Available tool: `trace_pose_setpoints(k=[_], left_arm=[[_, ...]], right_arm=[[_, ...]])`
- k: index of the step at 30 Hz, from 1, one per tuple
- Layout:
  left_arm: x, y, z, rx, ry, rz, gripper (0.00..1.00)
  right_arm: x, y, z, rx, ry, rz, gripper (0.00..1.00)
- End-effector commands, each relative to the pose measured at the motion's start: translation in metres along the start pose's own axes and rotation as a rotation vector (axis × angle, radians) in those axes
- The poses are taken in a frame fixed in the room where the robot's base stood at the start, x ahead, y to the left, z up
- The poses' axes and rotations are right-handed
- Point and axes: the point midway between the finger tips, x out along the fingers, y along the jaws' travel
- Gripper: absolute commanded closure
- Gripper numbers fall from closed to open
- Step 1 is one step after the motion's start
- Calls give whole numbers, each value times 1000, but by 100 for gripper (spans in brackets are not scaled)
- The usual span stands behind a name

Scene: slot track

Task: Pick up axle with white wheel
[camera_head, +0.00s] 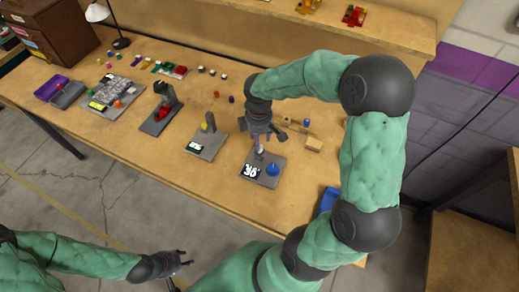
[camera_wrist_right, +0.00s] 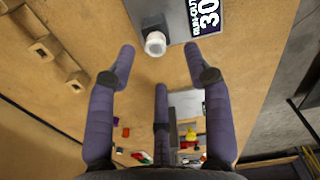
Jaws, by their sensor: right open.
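The white wheel (camera_wrist_right: 155,43) faces the right wrist camera from a dark mount on a grey plate (camera_wrist_right: 178,14). Its axle is hidden behind it. In the head view the small white wheel (camera_head: 259,151) shows just under my right gripper (camera_head: 260,138), above the same grey plate (camera_head: 262,182). In the right wrist view my right gripper (camera_wrist_right: 158,65) has its fingers spread, with the wheel ahead between the two outer fingertips and nothing held. My left gripper (camera_head: 180,265) is low at the front, off the table, with its fingers apart and empty.
A blue knob (camera_head: 272,170) and a black-and-white number sign (camera_head: 251,171) are on the plate. A wooden rack (camera_head: 300,133) stands behind it. Another grey stand (camera_head: 205,145) is to the left, and a blue bin (camera_head: 328,200) at the right edge.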

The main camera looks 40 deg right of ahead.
Motion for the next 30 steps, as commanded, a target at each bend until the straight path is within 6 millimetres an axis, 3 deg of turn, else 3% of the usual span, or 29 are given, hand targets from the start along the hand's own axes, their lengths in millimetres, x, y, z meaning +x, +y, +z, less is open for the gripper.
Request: trace_pose_setpoints(k=[5, 13, 21, 22, 27, 30], left_arm=[[5, -2, 0, 0, 0, 0, 60], [20, -7, -1, 0, 0, 0, 60], [20, -7, -1, 0, 0, 0, 60], [20, -7, -1, 0, 0, 0, 60], [20, -7, -1, 0, 0, 0, 60], [20, -7, -1, 0, 0, 0, 60]], right_arm=[[12, 2, 0, 1, 0, 0, 49], [49, 6, 1, 1, 0, -1, 49], [53, 6, 1, 1, 1, 1, 49], [53, 6, 1, 1, 1, 1, 52], [52, 6, 1, 1, 1, 1, 99], [52, 6, 1, 1, 1, 1, 100]])
